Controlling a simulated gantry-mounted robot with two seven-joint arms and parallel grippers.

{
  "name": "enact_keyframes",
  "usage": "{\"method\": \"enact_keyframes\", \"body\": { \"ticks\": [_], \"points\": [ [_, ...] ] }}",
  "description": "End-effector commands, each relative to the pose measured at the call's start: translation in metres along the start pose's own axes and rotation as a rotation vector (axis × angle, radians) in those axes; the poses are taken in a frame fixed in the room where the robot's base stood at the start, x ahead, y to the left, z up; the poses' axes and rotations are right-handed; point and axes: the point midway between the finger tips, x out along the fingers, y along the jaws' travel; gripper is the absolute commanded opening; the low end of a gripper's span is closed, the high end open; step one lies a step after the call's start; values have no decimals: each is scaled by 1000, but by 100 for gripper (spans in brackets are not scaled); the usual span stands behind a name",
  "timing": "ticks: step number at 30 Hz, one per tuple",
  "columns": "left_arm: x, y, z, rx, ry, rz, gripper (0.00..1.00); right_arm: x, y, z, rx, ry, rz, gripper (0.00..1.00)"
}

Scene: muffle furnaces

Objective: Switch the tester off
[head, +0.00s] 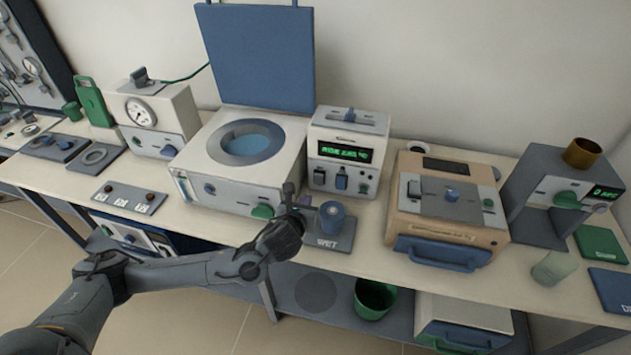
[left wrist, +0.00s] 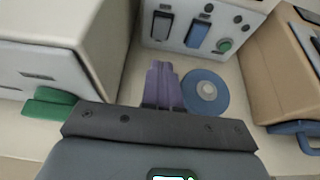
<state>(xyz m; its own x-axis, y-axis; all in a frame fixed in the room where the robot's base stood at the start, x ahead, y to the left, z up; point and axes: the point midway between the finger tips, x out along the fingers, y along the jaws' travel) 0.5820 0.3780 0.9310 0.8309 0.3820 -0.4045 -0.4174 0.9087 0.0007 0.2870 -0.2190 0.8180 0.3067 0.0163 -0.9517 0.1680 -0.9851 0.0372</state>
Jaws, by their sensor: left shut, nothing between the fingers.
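The likely tester is a white box (head: 345,150) with a lit green display, standing at the back between the open-lidded bath and the tan case. Its front has two rocker switches, seen in the left wrist view as a grey switch (left wrist: 162,27) and a blue switch (left wrist: 197,35), with a green knob (left wrist: 224,45) to the right. I cannot tell which switch position means off. My left gripper (head: 289,190) is shut and empty, in front of the box and apart from it. In the left wrist view its fingers (left wrist: 163,82) point towards the switches. My right gripper is out of view.
The bath (head: 237,190) with its blue raised lid stands left of my gripper, its green knob (head: 262,211) close by. A blue cylinder (head: 331,216) on a dark mat stands just right of the gripper. The tan case (head: 445,233) is farther right.

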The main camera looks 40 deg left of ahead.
Motion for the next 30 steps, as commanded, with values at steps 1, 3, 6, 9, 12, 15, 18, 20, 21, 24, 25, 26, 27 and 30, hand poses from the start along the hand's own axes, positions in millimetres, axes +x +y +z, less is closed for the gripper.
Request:
{"method": "enact_keyframes", "body": {
  "ticks": [1, 3, 6, 9, 12, 15, 18, 20, 21, 24, 25, 26, 27, 30],
  "points": [
    [8, 0, -1, -2, 1, 2, 0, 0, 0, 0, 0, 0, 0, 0],
    [21, 0, -1, -3, 1, 2, 0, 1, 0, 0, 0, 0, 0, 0],
    [41, 0, -1, -4, 1, 3, 0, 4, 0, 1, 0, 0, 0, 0],
    [60, 0, -2, -5, 2, 2, 0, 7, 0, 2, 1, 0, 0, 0],
    [76, 0, -2, -4, 2, 1, 0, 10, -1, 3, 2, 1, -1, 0],
    [88, -1, 6, -4, 0, 0, 0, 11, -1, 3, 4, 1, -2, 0],
    [98, 0, 13, -3, -1, 0, 0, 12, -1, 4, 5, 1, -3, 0],
    [102, 0, 16, -2, -1, 1, 0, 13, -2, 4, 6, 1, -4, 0],
    [104, 0, 17, -2, -1, 1, 0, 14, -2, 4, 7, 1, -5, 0],
    [108, 0, 20, -1, 0, 0, 0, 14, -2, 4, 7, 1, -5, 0],
    [108, 0, 20, -1, 0, 0, 0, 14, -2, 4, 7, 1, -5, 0],
    [109, 0, 20, -1, 0, 0, 0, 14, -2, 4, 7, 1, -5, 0],
    [109, 0, 21, -1, 0, 0, 0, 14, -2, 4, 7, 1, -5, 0],
    [109, 0, 21, 0, 0, 0, 0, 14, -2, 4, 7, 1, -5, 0]
  ]
}}
